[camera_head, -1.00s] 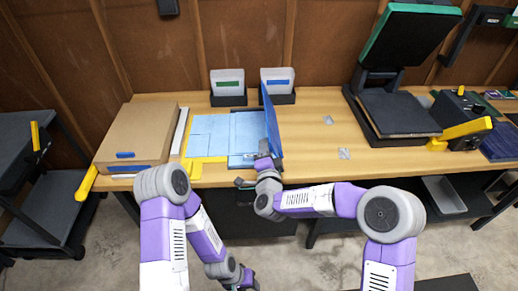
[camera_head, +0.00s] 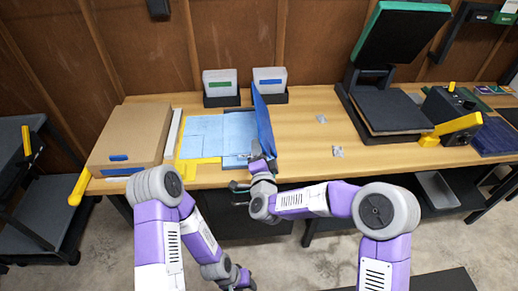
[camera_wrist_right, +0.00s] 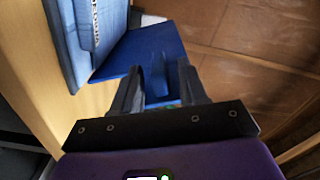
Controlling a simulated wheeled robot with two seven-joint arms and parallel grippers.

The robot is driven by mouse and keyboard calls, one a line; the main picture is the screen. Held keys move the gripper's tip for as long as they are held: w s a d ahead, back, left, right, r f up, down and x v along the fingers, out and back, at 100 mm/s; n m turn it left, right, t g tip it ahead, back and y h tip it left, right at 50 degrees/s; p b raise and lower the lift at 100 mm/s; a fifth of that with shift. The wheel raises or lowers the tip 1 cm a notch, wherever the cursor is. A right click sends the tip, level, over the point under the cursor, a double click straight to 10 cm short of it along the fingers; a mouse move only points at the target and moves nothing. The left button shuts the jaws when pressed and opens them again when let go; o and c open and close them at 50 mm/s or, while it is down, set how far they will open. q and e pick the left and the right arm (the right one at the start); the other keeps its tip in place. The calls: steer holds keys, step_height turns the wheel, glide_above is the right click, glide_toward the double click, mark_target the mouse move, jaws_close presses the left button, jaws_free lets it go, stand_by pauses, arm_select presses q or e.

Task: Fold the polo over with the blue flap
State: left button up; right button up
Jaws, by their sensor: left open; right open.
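The light blue polo (camera_head: 220,132) lies flat on the folding board, whose yellow edge (camera_head: 199,160) shows at the front left. The blue flap (camera_head: 264,125) stands raised and tilted at the polo's right side. In the right wrist view the flap (camera_wrist_right: 140,48) is ahead of the fingers, with part of the light blue polo (camera_wrist_right: 70,40) to its left. My right gripper (camera_wrist_right: 160,85) is open, its fingertips close to the flap; contact is unclear. It also shows at the table's front edge in the head view (camera_head: 245,172). My left gripper (camera_head: 243,284) is open, low in front of the table.
A cardboard box (camera_head: 128,135) stands left of the board. Two bins (camera_head: 220,88) (camera_head: 269,85) stand behind it. A heat press (camera_head: 388,108) is on the right. Table between flap and press is mostly clear, with small metallic pieces (camera_head: 337,151).

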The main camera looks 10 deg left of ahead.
steer(key=v, duration=0.6)
steer(key=shift+s+p, duration=0.35)
steer(key=shift+d, duration=0.15)
steer(key=s+d+f+n+g+p, duration=0.25)
steer(key=s+d+f+g, duration=0.2)
steer(key=f, duration=0.55)
steer(key=s+d+f+n+g+p, duration=0.1)
steer(key=s+d+f+n+g, duration=0.2)
steer(key=d+f+g, duration=0.5)
steer(key=s+d+f+n+g, duration=0.1)
steer(key=s+d+f+g, duration=0.1)
steer(key=s+f, duration=0.3)
steer(key=s+d+f+n+g+p, duration=0.1)
steer(key=s+f, duration=0.4)
steer(key=s, duration=0.7)
steer(key=d+g, duration=0.1)
steer(key=d, duration=0.1)
steer(key=shift+d, duration=0.35)
steer(key=shift+s+n, duration=0.1)
steer(key=shift+n, duration=0.15)
